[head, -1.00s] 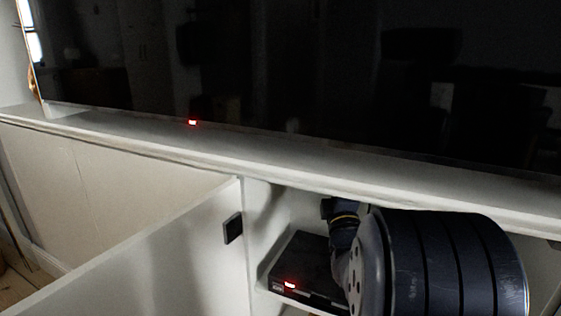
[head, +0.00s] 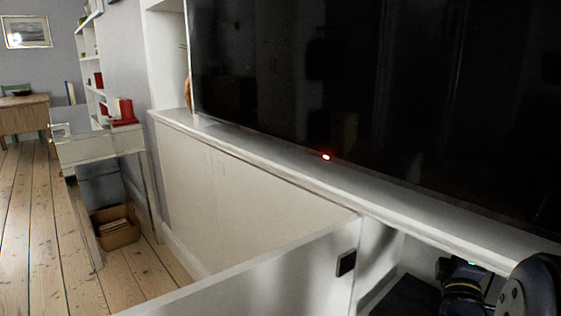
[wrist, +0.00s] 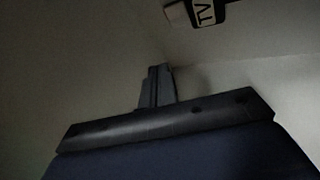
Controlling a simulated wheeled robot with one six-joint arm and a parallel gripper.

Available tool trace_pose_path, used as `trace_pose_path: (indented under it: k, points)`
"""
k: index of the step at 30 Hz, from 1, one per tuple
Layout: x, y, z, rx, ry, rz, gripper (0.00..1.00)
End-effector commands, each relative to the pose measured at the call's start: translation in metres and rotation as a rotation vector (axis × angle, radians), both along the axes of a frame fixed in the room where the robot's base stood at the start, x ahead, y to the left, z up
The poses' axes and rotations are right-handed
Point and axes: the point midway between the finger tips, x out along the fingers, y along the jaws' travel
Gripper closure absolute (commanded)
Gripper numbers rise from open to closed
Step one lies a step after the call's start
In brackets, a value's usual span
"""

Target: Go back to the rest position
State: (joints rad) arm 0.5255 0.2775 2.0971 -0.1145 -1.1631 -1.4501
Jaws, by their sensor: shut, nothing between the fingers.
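My gripper (wrist: 158,75) shows in the wrist view with its two narrow fingers together and nothing between them. Pale, dim surfaces surround it, and I cannot tell its distance from them. In the head view my arm is at the lower right, inside the open compartment of the white TV cabinet (head: 255,142). The gripper's fingertips cannot be made out in that view.
The open white cabinet door (head: 270,285) with a black handle stands left of my arm. A dark box (head: 403,296) lies in the compartment. A large black television (head: 370,90) stands on top. Bare floorboards (head: 25,220), a white desk (head: 100,148) and a cardboard box (head: 117,235) are at the left.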

Motion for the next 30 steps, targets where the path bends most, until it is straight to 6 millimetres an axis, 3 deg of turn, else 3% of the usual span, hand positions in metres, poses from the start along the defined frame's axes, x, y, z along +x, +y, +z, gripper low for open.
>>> trace_pose_path:
  k: [6,17,30]
  points:
    - [-0.01,0.011,0.002,0.0,0.0,0.001,1.0]
    - [-0.012,0.013,0.002,0.0,0.001,0.0,1.0]
    - [0.001,-0.001,0.0,0.001,0.002,-0.001,1.0]
